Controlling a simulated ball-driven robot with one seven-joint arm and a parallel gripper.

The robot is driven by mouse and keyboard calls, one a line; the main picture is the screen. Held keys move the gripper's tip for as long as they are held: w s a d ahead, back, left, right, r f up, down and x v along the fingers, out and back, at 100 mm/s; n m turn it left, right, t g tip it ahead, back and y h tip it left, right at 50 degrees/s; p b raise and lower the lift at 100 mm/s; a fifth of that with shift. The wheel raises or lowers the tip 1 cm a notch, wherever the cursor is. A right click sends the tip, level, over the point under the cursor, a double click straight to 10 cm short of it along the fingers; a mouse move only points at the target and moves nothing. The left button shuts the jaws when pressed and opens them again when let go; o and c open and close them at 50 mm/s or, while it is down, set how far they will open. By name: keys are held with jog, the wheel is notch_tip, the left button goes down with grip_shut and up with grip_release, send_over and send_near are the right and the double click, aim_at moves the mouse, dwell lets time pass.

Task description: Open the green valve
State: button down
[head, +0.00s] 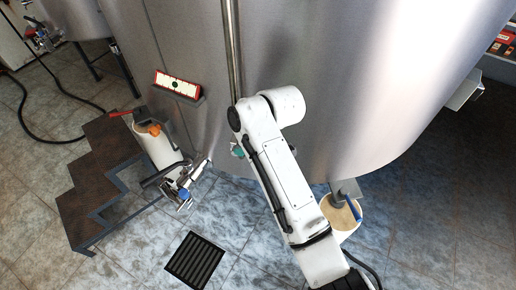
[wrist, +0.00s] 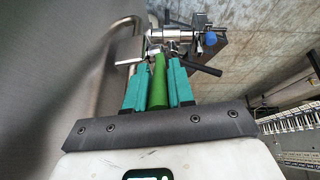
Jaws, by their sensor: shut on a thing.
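The green valve handle (wrist: 158,88) stands upright in the middle of the wrist view, a long green lever. My gripper (wrist: 158,70) is shut on it, one teal finger on each side. The handle's far end meets a shiny metal fitting (wrist: 172,36). In the head view a bit of my gripper (head: 237,150) shows as teal at the left of my white arm, close to the steel tank (head: 350,80). The green handle cannot be made out there, as my arm covers that area.
A metal fitting with a blue part (head: 183,190) is on the floor side left of my arm. Dark steps (head: 95,185) stand further left, and a black floor grate (head: 200,262) lies in front. A black lever (wrist: 202,68) is close to the right finger. Tiled floor is clear at lower left.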

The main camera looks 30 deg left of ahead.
jog(key=shift+a+r+h, duration=0.2)
jog(key=shift+a+h, duration=0.15)
jog(key=shift+h, duration=0.45)
jog(key=c, duration=1)
grip_release()
jog(key=shift+o, duration=0.2)
jog(key=v, duration=1)
jog(key=shift+s+r+b, duration=0.2)
jog(key=shift+r+b, duration=0.15)
jog(key=shift+d, duration=0.1)
